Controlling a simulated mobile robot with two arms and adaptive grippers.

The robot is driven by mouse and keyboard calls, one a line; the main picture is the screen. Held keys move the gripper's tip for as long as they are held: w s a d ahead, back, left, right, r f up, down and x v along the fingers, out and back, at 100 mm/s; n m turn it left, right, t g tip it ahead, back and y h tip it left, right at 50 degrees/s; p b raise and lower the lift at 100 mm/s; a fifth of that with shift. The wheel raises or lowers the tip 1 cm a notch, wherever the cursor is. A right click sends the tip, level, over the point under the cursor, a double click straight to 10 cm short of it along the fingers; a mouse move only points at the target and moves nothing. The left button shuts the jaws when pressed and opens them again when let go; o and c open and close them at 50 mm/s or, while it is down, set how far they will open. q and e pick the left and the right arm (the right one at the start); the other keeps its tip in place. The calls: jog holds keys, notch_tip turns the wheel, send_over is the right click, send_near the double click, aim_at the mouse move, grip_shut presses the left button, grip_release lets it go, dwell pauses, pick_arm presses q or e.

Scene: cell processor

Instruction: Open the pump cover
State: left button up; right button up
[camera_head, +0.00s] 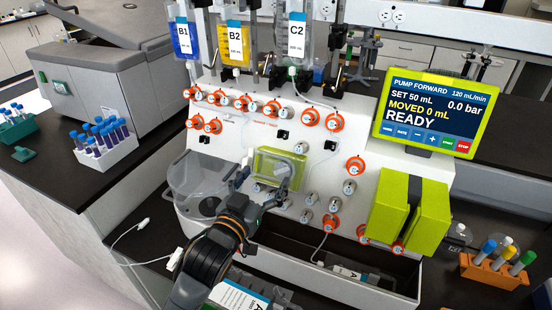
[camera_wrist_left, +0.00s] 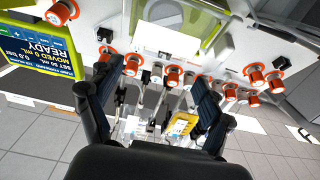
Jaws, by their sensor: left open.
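The pump cover (camera_head: 280,167) is a clear panel with a yellow-green frame on the white front of the cell processor (camera_head: 320,145). It appears shut, though my gripper hides part of it. In the left wrist view a green-edged clear part (camera_wrist_left: 185,15) shows at the top, likely the same cover. My left gripper (camera_head: 266,183) is open and empty, just in front of the cover's lower part. In the left wrist view its two dark fingers (camera_wrist_left: 156,80) stand apart. I cannot tell whether a finger touches the cover. My right gripper is not in view.
Orange-ringed valve knobs (camera_head: 332,122) surround the cover. A clear bowl-like holder (camera_head: 197,178) is left of it, and a green block (camera_head: 408,215) is to the right. The screen (camera_head: 427,112) reads READY. Tube racks (camera_head: 103,150) stand on the left bench.

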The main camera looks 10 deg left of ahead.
aim_at(276, 162)
pick_arm(q)
jog(key=p+x, duration=0.1)
jog(key=x, duration=0.6)
jog(key=shift+f, duration=0.1)
jog(key=shift+s, duration=0.1)
jog(key=c, duration=1.4)
jog(key=shift+s+f+b, duration=0.1)
jog(key=shift+f+b, duration=0.05)
jog(key=shift+b, duration=0.25)
jog(key=s+t+b, duration=0.1)
jog(key=t+b, duration=0.1)
jog(key=b, duration=0.3)
jog(key=s+a+t+h+b, duration=0.1)
jog(key=s+t+b, duration=0.1)
jog(key=b, duration=0.3)
jog(key=s+f+t+h+b, duration=0.1)
jog(key=t+b, duration=0.1)
jog(key=b, duration=0.3)
jog(key=shift+s+a+f+t+b, duration=0.15)
jog(key=shift+s+a+t+b, duration=0.1)
jog(key=shift+t+b, duration=0.15)
